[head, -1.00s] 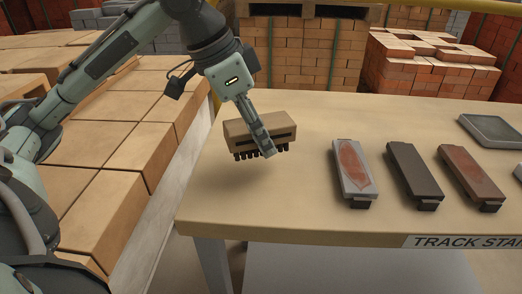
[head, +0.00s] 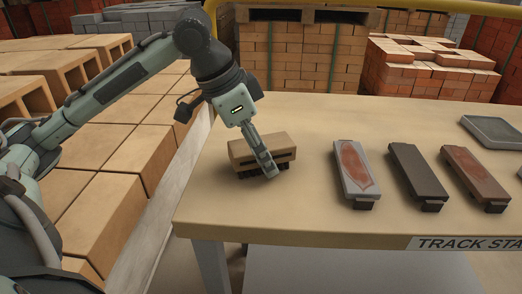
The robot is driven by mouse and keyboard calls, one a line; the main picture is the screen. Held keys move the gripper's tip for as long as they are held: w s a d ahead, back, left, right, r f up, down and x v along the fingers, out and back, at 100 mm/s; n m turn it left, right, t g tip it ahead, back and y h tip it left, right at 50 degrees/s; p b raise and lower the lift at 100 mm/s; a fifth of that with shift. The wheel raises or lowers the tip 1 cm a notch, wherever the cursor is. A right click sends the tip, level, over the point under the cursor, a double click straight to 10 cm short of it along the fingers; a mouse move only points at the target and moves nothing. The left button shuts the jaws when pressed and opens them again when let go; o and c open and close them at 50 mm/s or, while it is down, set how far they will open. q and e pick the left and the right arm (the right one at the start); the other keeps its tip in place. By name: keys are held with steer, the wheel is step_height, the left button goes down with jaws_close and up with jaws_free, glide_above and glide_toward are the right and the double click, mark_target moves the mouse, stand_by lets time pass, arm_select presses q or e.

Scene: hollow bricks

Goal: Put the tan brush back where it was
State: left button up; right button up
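The tan brush (head: 247,150) has a block-shaped body with a dark slot and dark bristles underneath. It is upright near the left end of the table (head: 300,215), its bristles down at the tabletop; I cannot tell if they bear its full weight. My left gripper (head: 268,168) comes down over it from above, with one finger across its front face. The other finger is hidden behind the brush. The gripper looks shut on the brush. My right gripper is not in view.
To the right lie a grey block with a reddish patch (head: 355,170), a dark block (head: 417,172) and a reddish-brown block (head: 474,175). A grey tray (head: 492,128) lies at the far right. Large tan bricks (head: 105,140) fill the left. The tabletop between brush and grey block is clear.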

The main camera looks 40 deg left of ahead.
arm_select(q)
steer(key=shift+o, duration=0.6)
steer(key=shift+r, duration=0.3)
steer(key=p+v, duration=0.2)
steer(key=v, duration=0.8)
steer(key=shift+s+a+r, duration=0.1)
steer(key=shift+a+r, duration=0.05)
steer(key=shift+r, duration=0.2)
steer(key=shift+s+a+r, duration=0.1)
steer(key=shift+s+r, duration=0.1)
steer(key=shift+r, duration=0.25)
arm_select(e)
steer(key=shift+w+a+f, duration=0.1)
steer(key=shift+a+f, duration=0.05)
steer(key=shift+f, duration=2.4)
